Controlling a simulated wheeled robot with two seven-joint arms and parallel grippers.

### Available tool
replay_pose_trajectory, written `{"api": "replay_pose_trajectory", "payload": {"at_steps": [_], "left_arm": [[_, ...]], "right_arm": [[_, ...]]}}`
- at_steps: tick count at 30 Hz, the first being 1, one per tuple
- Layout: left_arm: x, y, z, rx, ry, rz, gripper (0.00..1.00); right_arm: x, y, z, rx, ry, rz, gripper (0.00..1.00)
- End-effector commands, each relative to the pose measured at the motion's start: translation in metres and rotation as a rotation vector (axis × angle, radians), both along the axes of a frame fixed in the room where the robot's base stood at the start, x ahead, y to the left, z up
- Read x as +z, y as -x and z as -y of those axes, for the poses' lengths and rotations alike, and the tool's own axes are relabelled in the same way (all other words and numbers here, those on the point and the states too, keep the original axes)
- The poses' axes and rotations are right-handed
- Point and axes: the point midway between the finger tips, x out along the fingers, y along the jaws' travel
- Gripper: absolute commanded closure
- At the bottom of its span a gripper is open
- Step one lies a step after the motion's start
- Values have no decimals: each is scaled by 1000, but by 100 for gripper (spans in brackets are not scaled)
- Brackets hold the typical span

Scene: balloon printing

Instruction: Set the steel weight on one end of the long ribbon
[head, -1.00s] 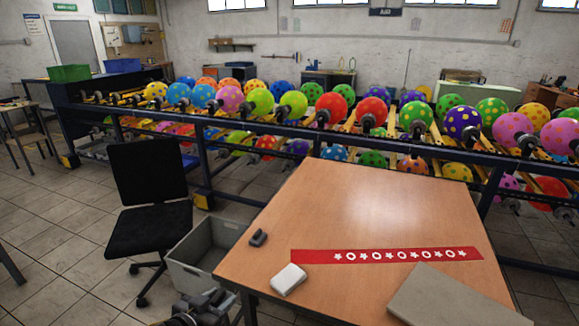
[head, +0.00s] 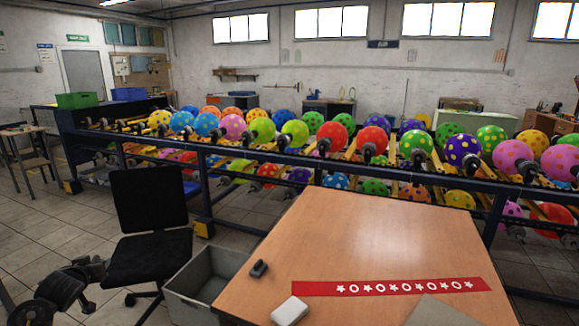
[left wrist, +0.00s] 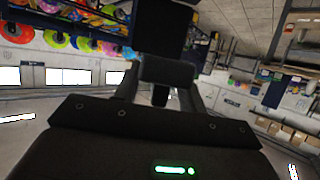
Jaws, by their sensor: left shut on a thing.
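The long red ribbon (head: 470,285) with white stars and rings lies flat across the table. A small dark piece (head: 259,268) lies apart from the ribbon, near the table's left edge; I cannot tell what it is. My left gripper (head: 92,268) is over the floor at lower left, in front of the chair and away from the table. In the left wrist view my left gripper (left wrist: 160,88) is shut on a dark grey block (left wrist: 166,72), possibly the steel weight; its face is poorly lit. My right gripper is not in view.
The wooden table (head: 350,235) has free room behind the ribbon. A white block (head: 290,310) and a grey board (head: 440,312) lie at its front. A grey bin (head: 195,290) stands left of the table, beside a black chair (head: 150,205). Balloon racks run behind.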

Motion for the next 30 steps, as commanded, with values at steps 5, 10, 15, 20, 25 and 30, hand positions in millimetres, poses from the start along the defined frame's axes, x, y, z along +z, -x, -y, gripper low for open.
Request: {"api": "replay_pose_trajectory", "payload": {"at_steps": [5, 10, 15, 20, 25, 30], "left_arm": [[3, 10, -38, 104, 0, -1, 100], [-8, 39, -59, 246, -3, 0, 100], [-19, 75, -75, 395, -7, -2, 100], [-25, 104, -81, 506, -9, 0, 100], [-28, 121, -82, 572, -6, 1, 100], [-30, 130, -81, 609, -3, 2, 100]], "right_arm": [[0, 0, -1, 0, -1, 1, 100], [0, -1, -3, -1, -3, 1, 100], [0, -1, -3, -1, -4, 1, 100], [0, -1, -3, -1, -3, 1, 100], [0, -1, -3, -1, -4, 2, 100], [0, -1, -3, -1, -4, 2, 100]]}}
